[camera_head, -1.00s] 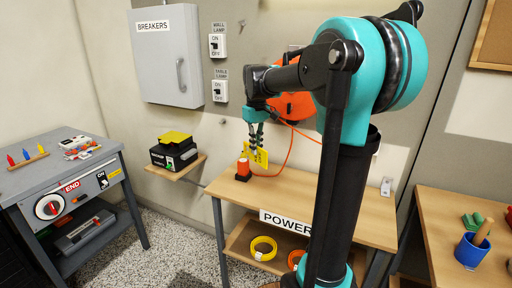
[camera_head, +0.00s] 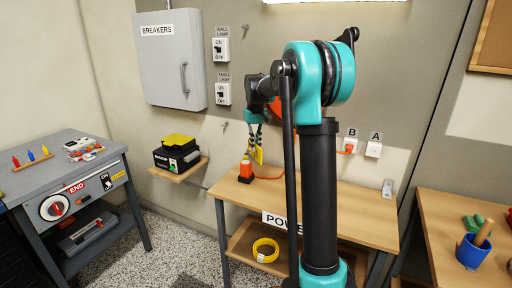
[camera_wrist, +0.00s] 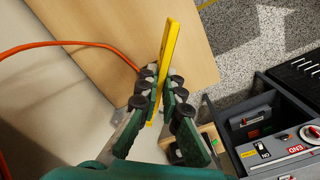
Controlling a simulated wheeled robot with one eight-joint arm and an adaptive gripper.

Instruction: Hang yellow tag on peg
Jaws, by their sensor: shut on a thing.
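My gripper (camera_head: 255,143) is shut on the yellow tag (camera_head: 259,156) and holds it above the left end of the wooden table. In the wrist view the yellow tag (camera_wrist: 169,55) shows nearly edge-on, pinched between the fingertips of my gripper (camera_wrist: 164,86). A small peg (camera_head: 224,125) sticks out of the wall between the breaker box and my gripper, to the left of the tag and a little higher. The tag is apart from the peg. The peg cannot be made out in the wrist view.
A red-orange device (camera_head: 246,170) stands on the table (camera_head: 350,195) close below the tag. An orange cord (camera_wrist: 70,43) runs nearby. A small shelf (camera_head: 180,172) bears a black and yellow box (camera_head: 176,153) to the left. The table's right side is mostly clear.

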